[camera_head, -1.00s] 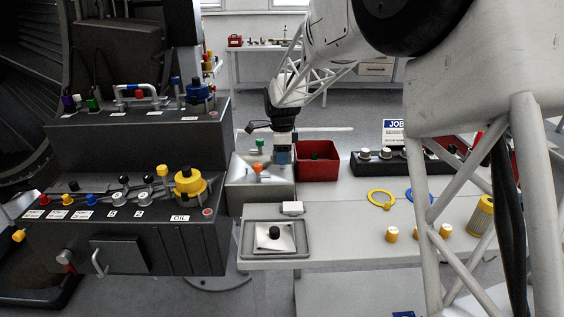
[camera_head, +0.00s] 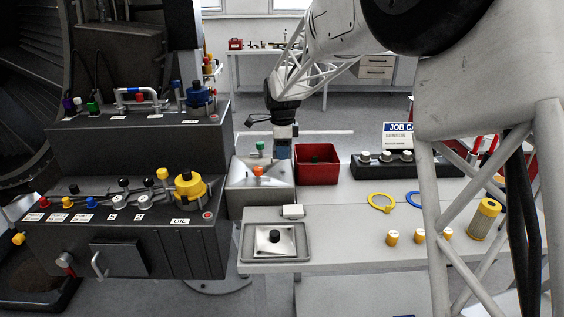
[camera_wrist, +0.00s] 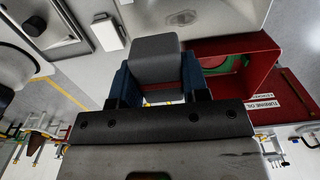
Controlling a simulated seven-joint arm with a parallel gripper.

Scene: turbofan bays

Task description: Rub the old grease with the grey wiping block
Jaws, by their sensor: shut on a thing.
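The grey wiping block (camera_wrist: 156,58) is held between the blue fingers of my gripper (camera_wrist: 158,85) in the wrist view. In the head view my gripper (camera_head: 284,152) is at the back edge of a metal box (camera_head: 252,203) with a green and an orange knob, left of the red bin. A faint dark smudge (camera_wrist: 182,17), possibly the old grease, shows on a pale metal surface beyond the block in the wrist view. I cannot make out the block or the smudge in the head view, nor tell whether the block touches a surface.
The red bin (camera_head: 317,171) stands close to my gripper's right. A tray with a black knob (camera_head: 274,236) and a small white block (camera_head: 293,211) are at the front left of the table. Yellow (camera_head: 381,202) and blue rings lie to the right. The dark engine panel (camera_head: 140,250) is left.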

